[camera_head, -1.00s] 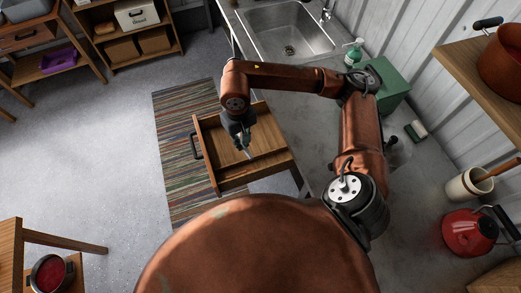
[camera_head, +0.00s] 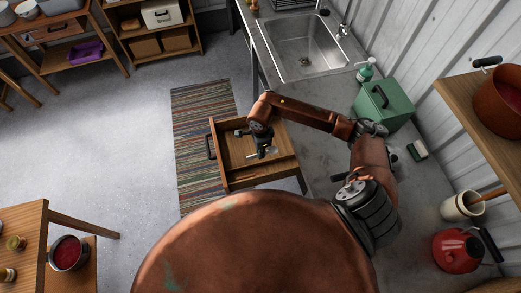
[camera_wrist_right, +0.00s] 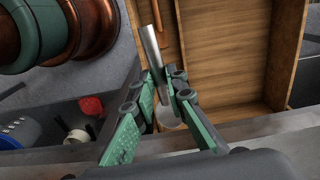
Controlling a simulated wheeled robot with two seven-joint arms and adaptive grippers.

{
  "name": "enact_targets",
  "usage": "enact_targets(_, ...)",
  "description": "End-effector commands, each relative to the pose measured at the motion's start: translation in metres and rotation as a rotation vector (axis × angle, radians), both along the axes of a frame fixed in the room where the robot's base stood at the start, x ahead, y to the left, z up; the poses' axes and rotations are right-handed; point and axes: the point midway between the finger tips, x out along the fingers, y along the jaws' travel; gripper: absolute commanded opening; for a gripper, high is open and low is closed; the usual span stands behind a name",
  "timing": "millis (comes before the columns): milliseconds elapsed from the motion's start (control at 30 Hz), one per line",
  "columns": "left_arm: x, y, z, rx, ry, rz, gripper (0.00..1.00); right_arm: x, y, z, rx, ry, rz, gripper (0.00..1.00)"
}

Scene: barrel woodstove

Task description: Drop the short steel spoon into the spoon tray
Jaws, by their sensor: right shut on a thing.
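My right gripper (camera_head: 264,152) is over the open wooden drawer (camera_head: 228,177) in the head view. In the wrist view the right gripper (camera_wrist_right: 166,82) has its green-padded fingers shut on a steel spoon (camera_wrist_right: 151,50). The spoon's straight handle reaches up past the fingertips, and its rounded end shows between the fingers. The drawer's wooden floor (camera_wrist_right: 230,55) lies behind it, with a wooden divider beside the spoon. I cannot tell which part is the spoon tray. My left gripper is not in view.
The counter (camera_head: 330,130) with a sink (camera_head: 305,45) and a green box (camera_head: 385,104) lies right of the drawer. A striped rug (camera_head: 200,110) lies under it. A red kettle (camera_head: 458,250) stands at the lower right.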

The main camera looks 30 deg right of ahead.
Motion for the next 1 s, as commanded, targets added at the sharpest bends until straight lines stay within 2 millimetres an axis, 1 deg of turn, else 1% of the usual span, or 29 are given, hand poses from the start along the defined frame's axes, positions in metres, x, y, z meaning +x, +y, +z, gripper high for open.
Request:
enact_targets(33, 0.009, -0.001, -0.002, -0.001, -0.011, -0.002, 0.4, 0.0, 0.0, -0.005, 0.001, 0.001, 0.0, 0.0)
enact_targets(100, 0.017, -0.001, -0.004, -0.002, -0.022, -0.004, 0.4, -0.001, 0.001, -0.011, 0.001, 0.001, 0.001, 0.0)
enact_targets(200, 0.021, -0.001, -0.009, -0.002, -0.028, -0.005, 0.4, -0.001, 0.001, -0.021, 0.002, 0.002, 0.003, 0.0)
enact_targets(333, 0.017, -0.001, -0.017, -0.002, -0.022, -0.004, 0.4, -0.001, 0.001, -0.037, 0.001, 0.002, 0.003, 0.0)
enact_targets(500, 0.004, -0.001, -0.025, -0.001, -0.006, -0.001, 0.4, 0.0, 0.001, -0.053, 0.001, 0.001, 0.005, 0.0)
enact_targets(633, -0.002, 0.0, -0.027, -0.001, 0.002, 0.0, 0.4, 0.0, 0.0, -0.056, 0.001, -0.001, 0.005, 0.0)
enact_targets(833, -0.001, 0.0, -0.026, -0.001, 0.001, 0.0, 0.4, 0.0, 0.0, -0.056, 0.0, -0.001, 0.005, 0.0)
enact_targets(867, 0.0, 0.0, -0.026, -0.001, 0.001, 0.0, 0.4, 0.0, 0.0, -0.056, 0.0, -0.001, 0.005, 0.13)
enact_targets(1000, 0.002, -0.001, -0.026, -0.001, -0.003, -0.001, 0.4, 0.0, 0.0, -0.056, 0.0, 0.0, 0.005, 0.23)
